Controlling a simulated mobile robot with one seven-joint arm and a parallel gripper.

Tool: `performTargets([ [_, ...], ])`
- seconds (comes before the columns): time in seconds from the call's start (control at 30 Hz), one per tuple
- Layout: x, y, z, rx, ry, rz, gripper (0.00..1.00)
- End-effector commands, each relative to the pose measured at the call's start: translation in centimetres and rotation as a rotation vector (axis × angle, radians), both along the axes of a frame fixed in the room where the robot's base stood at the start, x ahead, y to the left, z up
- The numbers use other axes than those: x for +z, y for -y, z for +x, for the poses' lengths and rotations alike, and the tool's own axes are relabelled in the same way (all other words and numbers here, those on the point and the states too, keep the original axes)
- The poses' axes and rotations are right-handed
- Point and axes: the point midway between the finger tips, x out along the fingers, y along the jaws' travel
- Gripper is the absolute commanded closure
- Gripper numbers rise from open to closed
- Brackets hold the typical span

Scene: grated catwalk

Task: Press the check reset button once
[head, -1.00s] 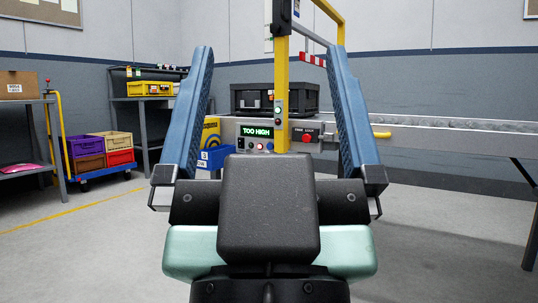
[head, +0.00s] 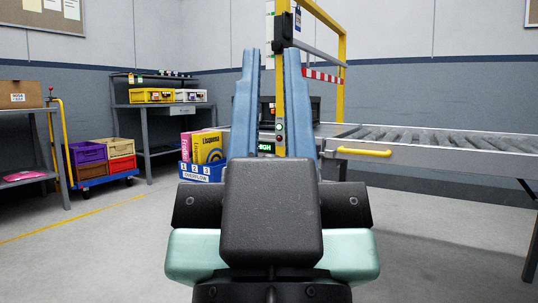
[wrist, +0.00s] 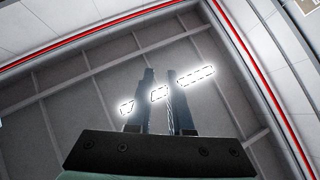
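My gripper (head: 271,52) points forward and up in the head view, its two blue fingers standing apart with a narrowed gap and nothing between them. The fingers also show close together in the wrist view (wrist: 160,85), against the ceiling. Between the fingers I see a green-lit display (head: 266,148) reading "HIGH", its left part covered. The panel around it is mostly hidden by the fingers and my wrist. I cannot make out the check reset button. Small lamps or buttons (head: 280,132) sit on the yellow post beside the display.
A roller conveyor (head: 430,139) with a yellow handle (head: 364,152) runs to the right. A blue overflow bin (head: 201,172) with yellow boxes stands left of the fingers. A dark crate (head: 315,108) is partly hidden behind them. The grey floor at left and right is open.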

Motion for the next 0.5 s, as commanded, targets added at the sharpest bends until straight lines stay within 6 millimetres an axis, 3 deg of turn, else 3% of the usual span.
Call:
performTargets([
  [0.03,3.3,0.0,0.0,0.001,0.001,0.001,0.92],
  [0.1,5.8,0.0,0.0,0.001,0.001,0.001,1.00],
  [0.5,19.8,0.0,0.0,0.006,0.000,0.004,1.00],
])
